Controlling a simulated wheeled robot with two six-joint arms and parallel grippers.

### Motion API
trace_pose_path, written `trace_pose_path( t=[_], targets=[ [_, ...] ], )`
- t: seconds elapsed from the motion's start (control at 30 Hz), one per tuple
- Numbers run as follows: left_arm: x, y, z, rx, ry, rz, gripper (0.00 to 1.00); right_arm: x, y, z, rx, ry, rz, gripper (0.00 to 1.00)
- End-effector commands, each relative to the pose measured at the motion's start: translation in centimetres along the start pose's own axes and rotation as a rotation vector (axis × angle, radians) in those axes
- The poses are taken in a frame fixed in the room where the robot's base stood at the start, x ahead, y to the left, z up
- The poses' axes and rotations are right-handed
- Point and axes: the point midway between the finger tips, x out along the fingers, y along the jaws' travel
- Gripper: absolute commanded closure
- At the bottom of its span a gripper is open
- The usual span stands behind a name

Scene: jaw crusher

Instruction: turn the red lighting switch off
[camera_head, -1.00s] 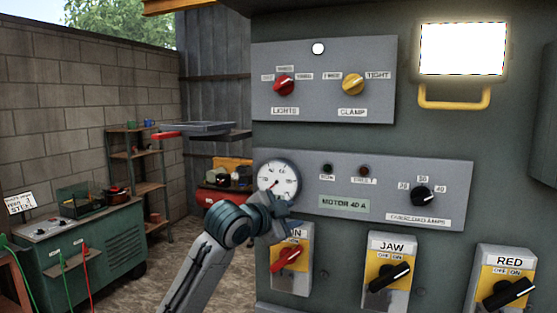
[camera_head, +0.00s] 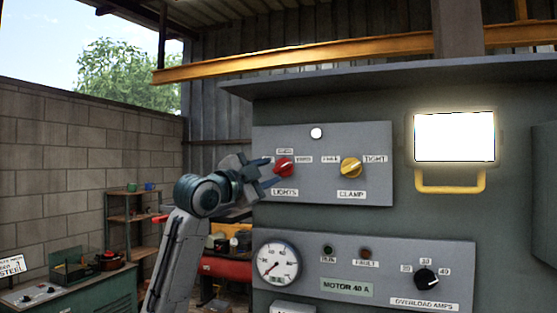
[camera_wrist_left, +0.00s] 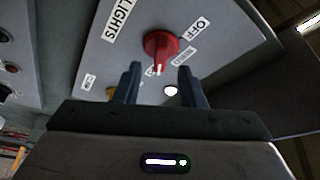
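The red lighting switch (camera_head: 284,167) is a round red knob on the upper grey panel, above the LIGHTS label. In the left wrist view the red knob (camera_wrist_left: 160,46) shows between and just beyond my two fingertips, with an OFF label (camera_wrist_left: 197,27) beside it. My left gripper (camera_head: 268,173) is just left of the knob in the head view, its fingers pointing at it. In the left wrist view the gripper (camera_wrist_left: 158,82) is open, with a clear gap between the fingers. Whether a finger touches the knob I cannot tell. My right gripper is not in view.
A yellow CLAMP knob (camera_head: 351,167) sits right of the red one on the same panel. A white indicator lamp (camera_head: 316,133) is above. Below are a gauge (camera_head: 278,263) and a black overload knob (camera_head: 426,279). A bright lamp with a yellow handle (camera_head: 450,181) is at right.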

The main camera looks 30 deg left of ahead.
Motion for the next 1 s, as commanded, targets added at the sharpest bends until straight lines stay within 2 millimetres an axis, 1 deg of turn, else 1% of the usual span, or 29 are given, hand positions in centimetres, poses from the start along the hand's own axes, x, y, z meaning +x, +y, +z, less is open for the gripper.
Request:
trace_pose_path(
  t=[0.03,0.2,0.3,0.43,0.67,0.77,0.8,0.87,1.0],
  targets=[
    [1.2,-0.4,-0.3,-0.006,0.001,0.003,0.64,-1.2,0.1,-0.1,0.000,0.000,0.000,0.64],
    [3.5,-0.3,-0.2,-0.003,0.000,0.002,0.64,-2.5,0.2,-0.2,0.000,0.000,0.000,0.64],
    [4.4,-0.1,-0.1,-0.002,0.000,0.002,0.64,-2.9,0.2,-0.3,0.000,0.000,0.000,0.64],
    [4.8,0.0,0.0,0.000,-0.001,0.000,0.64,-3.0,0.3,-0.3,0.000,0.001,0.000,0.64],
    [4.8,0.1,0.1,0.000,-0.001,0.000,0.64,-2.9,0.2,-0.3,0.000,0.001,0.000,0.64],
    [4.8,0.1,0.1,0.000,-0.001,0.000,0.81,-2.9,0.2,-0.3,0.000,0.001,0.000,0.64],
    [4.8,0.1,0.1,0.000,-0.001,0.000,0.89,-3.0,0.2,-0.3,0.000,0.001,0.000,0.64],
    [4.8,0.1,0.1,0.000,-0.001,0.000,1.00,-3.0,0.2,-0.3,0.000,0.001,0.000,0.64],
    [4.8,0.1,0.1,-0.001,-0.001,0.000,1.00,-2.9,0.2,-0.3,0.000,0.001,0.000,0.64]
  ],
)
